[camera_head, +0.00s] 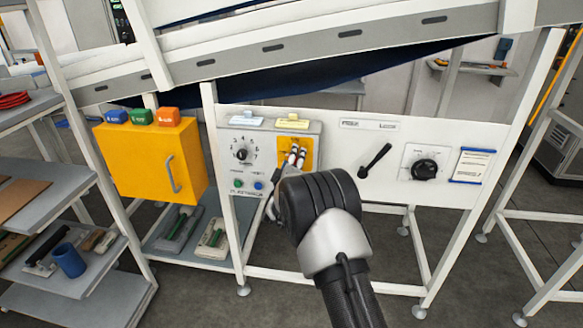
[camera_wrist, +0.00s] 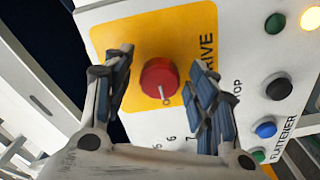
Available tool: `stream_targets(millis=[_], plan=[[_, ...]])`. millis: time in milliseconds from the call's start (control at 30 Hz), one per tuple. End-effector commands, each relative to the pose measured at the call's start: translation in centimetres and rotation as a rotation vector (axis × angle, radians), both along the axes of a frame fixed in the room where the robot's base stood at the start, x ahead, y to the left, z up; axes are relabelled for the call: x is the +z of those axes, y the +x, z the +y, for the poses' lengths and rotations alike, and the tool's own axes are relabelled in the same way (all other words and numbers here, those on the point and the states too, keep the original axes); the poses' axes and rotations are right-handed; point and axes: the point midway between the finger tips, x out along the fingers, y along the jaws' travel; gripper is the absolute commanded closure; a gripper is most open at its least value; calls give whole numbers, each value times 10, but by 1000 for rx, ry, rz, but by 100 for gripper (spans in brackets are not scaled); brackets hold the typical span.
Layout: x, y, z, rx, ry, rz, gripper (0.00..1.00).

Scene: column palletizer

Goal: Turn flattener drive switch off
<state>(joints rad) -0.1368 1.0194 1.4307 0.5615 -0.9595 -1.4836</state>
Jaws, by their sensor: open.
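The drive switch (camera_wrist: 159,78) is a round red knob with a white line on its face, on a yellow plate (camera_wrist: 125,38) marked "DRIVE". In the wrist view the line runs roughly up and down, its lower end towards a partly hidden mark. My gripper (camera_wrist: 162,72) is open, one finger on each side of the knob. I cannot tell whether either finger touches it. In the head view the yellow plate (camera_head: 306,143) is on the white control panel, and my wrist covers the area below it.
On the same panel are a numbered dial (camera_head: 242,155), a green button (camera_head: 238,183) and a blue button (camera_head: 259,185). A black lever (camera_head: 375,160) and another black knob (camera_head: 424,169) are to the right. A yellow cabinet (camera_head: 150,160) stands left. A sloped conveyor frame (camera_head: 310,45) passes above.

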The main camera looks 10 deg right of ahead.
Motion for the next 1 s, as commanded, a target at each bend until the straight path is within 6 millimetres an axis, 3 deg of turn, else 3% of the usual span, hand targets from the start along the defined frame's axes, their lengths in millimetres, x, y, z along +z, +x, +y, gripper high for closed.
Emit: stream_targets(millis=[600, 1000], plan=[[0, -101, 34, 3, -1, 1, 48], [0, -110, 36, 0, 0, 0, 48]])
